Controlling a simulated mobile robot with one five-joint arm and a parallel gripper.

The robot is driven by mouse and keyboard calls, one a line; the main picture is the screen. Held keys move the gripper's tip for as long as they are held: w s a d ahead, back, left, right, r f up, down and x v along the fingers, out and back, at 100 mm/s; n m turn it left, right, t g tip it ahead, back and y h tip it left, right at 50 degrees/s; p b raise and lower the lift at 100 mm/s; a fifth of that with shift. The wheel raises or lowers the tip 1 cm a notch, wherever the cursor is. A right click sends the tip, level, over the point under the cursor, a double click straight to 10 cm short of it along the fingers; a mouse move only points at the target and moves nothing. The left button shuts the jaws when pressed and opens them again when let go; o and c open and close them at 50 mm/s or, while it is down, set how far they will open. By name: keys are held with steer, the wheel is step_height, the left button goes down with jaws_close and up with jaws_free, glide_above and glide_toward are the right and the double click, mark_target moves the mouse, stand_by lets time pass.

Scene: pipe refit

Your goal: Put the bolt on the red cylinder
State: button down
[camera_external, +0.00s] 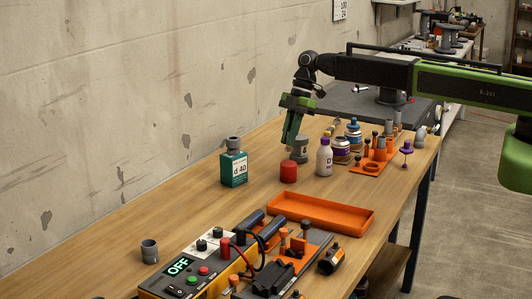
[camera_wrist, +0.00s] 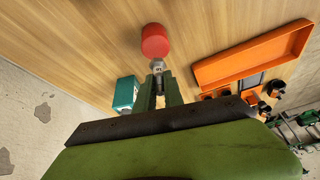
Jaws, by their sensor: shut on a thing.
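The red cylinder (camera_external: 288,172) stands upright on the wooden bench, and it also shows in the wrist view (camera_wrist: 155,41). My green gripper (camera_external: 289,141) points down above the red cylinder, with a gap between them in the external view. In the wrist view my gripper (camera_wrist: 159,85) is shut on the bolt (camera_wrist: 158,66), whose grey head shows at the fingertips. The bolt's head appears just beside the red cylinder's edge in that view; I cannot tell whether they touch. The bolt is too small to make out clearly in the external view.
A grey cylinder (camera_external: 300,155) and a white bottle (camera_external: 324,158) stand close behind and right of the red cylinder. A teal bottle (camera_external: 233,167) stands to the left. An empty orange tray (camera_external: 318,216) lies in front. Bare bench lies between the teal bottle and red cylinder.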

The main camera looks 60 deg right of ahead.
mark_target(289, 148)
step_height(289, 148, down, 4)
steer(key=b, duration=0.4)
steer(key=shift+f, duration=0.2)
steer(key=shift+r, duration=0.3)
steer(key=shift+f, duration=0.25)
steer(key=c, duration=1.5)
jaws_free()
steer(key=shift+o, duration=0.2)
steer(key=shift+r, duration=0.1)
